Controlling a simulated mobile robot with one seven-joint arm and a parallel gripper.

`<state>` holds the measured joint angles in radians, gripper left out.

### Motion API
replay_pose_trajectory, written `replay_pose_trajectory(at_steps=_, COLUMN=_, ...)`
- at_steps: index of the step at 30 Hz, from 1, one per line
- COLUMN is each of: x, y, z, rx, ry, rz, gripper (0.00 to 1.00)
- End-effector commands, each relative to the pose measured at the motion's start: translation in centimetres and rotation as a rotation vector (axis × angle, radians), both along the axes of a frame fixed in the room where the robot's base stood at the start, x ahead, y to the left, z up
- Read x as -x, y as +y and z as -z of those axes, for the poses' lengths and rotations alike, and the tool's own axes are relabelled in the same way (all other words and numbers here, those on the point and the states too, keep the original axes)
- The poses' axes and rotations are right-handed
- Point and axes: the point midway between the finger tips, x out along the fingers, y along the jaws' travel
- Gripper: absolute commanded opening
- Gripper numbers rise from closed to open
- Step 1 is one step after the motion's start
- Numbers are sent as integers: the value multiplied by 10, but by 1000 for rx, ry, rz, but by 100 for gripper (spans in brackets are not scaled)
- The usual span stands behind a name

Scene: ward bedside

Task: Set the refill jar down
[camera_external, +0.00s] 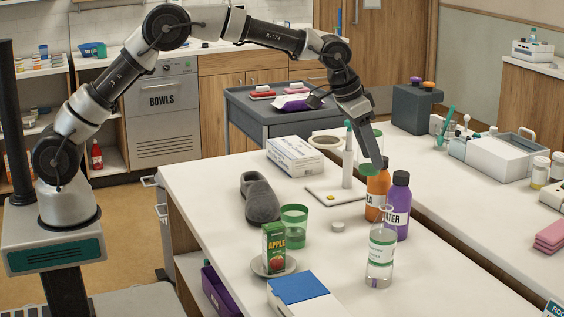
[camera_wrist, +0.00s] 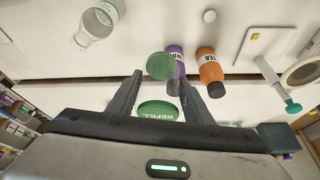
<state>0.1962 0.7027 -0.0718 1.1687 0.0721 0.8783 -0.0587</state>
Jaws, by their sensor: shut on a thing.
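The refill jar (camera_external: 369,168) is clear with green parts, and my gripper (camera_external: 378,163) is shut on it, partly hiding it in the external view. In the wrist view the jar's green REFILL part (camera_wrist: 157,110) and a green disc show between the fingers of my gripper (camera_wrist: 160,77). The jar appears held above the white table (camera_external: 330,255), beside the bottles; its exact height is hard to judge. An orange TEA bottle (camera_external: 376,192) and a purple bottle (camera_external: 399,205) stand close to it.
A clear labelled bottle (camera_external: 381,258) stands in front of the bottles, with a small grey cap (camera_external: 338,226) to its left. A white stand with a post (camera_external: 347,170), a green cup (camera_external: 294,227), a juice box (camera_external: 273,249) and a slipper (camera_external: 260,198) are further left. The front right tabletop is bare.

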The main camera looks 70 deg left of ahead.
Motion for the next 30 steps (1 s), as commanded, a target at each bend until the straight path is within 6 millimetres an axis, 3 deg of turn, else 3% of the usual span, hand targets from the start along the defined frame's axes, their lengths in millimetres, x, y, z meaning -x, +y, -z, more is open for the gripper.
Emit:
replay_pose_trajectory(at_steps=8, x=-10, y=75, z=3, rx=0, ry=2, rz=-97, gripper=24)
replay_pose_trajectory(at_steps=11, x=-12, y=116, z=3, rx=-1, ry=2, rz=-150, gripper=24)
replay_pose_trajectory(at_steps=20, x=4, y=275, z=3, rx=0, ry=1, rz=-353, gripper=24)
replay_pose_trajectory(at_steps=26, x=37, y=380, z=3, rx=0, ry=0, rz=-496, gripper=24)
replay_pose_trajectory(at_steps=30, x=69, y=450, z=3, rx=0, ry=0, rz=-597, gripper=24)
